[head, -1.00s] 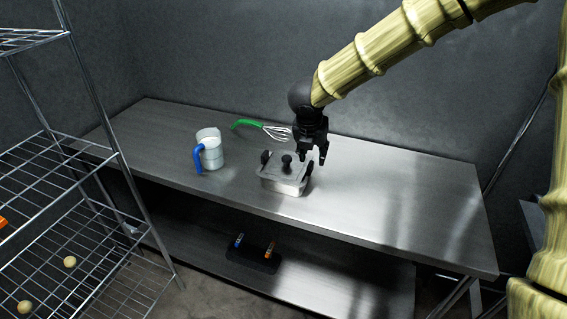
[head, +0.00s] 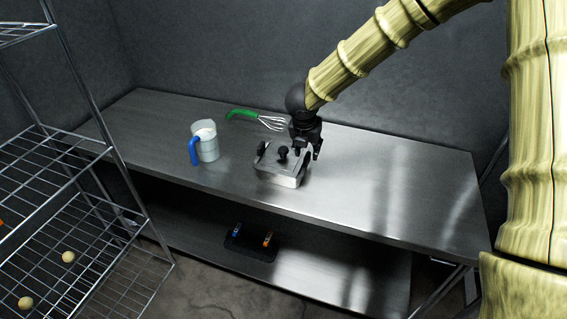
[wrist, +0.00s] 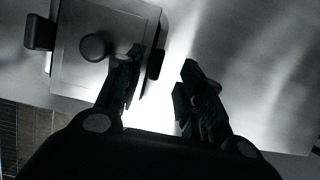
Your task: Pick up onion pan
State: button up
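The onion pan looks to be the small rectangular lidded metal pan (head: 282,176) on the steel table, with a black knob on its lid and black handles at two ends. It also shows in the wrist view (wrist: 75,75) at upper left. My gripper (head: 309,156) is at the pan's right end, close to the right handle. In the wrist view my gripper (wrist: 160,85) has its fingers apart with nothing between them. The left finger overlaps the lid in that view, and the right handle lies just beyond it. I cannot tell whether they touch.
A measuring jug (head: 206,142) with a blue handle stands left of the pan. A green-handled whisk (head: 243,114) lies behind. A black tray (head: 251,246) sits on the lower shelf. A wire rack (head: 75,185) stands at left. The table's right side is clear.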

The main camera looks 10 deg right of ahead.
aim_at(307, 155)
jog(key=x, duration=0.1)
jog(key=p+x, duration=0.1)
jog(key=x, duration=0.1)
jog(key=shift+a, duration=0.3)
jog(key=shift+w+d+f, duration=0.15)
jog(key=shift+d+f, duration=0.05)
jog(key=shift+f, duration=0.3)
grip_shut()
